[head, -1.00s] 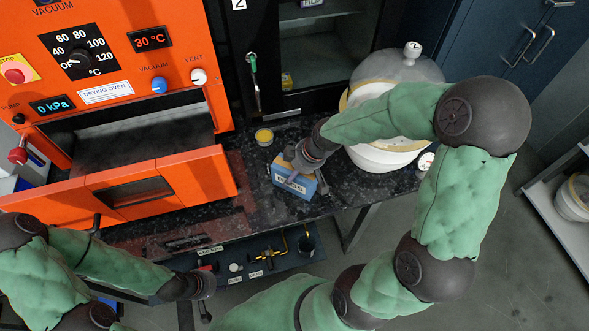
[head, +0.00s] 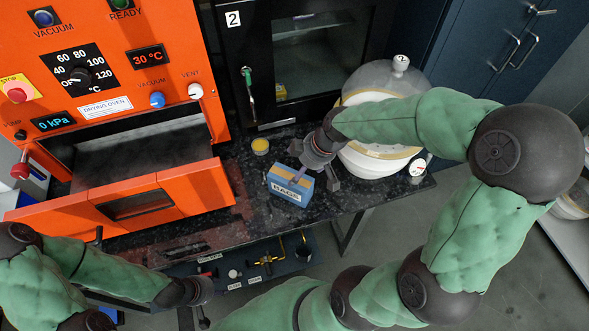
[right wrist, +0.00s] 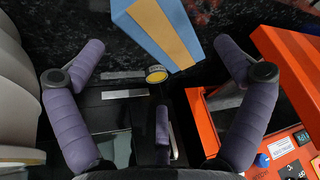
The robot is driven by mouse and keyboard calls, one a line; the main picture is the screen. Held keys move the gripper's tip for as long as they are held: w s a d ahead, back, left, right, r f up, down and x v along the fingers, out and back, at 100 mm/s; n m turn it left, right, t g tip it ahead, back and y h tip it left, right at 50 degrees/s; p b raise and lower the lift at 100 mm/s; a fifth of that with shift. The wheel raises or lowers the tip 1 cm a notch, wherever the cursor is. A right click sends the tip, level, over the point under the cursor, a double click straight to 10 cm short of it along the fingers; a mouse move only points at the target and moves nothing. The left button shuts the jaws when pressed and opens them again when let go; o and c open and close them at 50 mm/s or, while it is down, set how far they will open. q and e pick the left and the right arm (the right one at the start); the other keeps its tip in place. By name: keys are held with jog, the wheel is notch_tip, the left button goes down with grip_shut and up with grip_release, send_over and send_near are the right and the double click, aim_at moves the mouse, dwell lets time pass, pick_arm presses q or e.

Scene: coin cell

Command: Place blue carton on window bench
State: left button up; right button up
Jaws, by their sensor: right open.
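The blue carton (head: 290,187), with a tan band and a label reading BAGS, stands upright on the black speckled bench top (head: 262,215) near its front edge. My right gripper (head: 309,169) is just behind and to the right of it, fingers spread and empty. In the right wrist view the carton (right wrist: 160,28) lies beyond the open fingertips (right wrist: 163,50), with no finger seen closed on it. My left gripper (head: 197,291) hangs low at the left, by the shelf below the bench; its fingers are too small to read.
An orange drying oven (head: 110,125) with its door lowered stands left of the carton. A small yellow-lidded jar (head: 260,146) is behind the carton. A white round vessel with a clear dome (head: 385,85) stands right of my right gripper. A black glass-doored cabinet (head: 310,55) is behind.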

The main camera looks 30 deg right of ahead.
jog(key=shift+v, duration=1.45)
dwell(0.4)
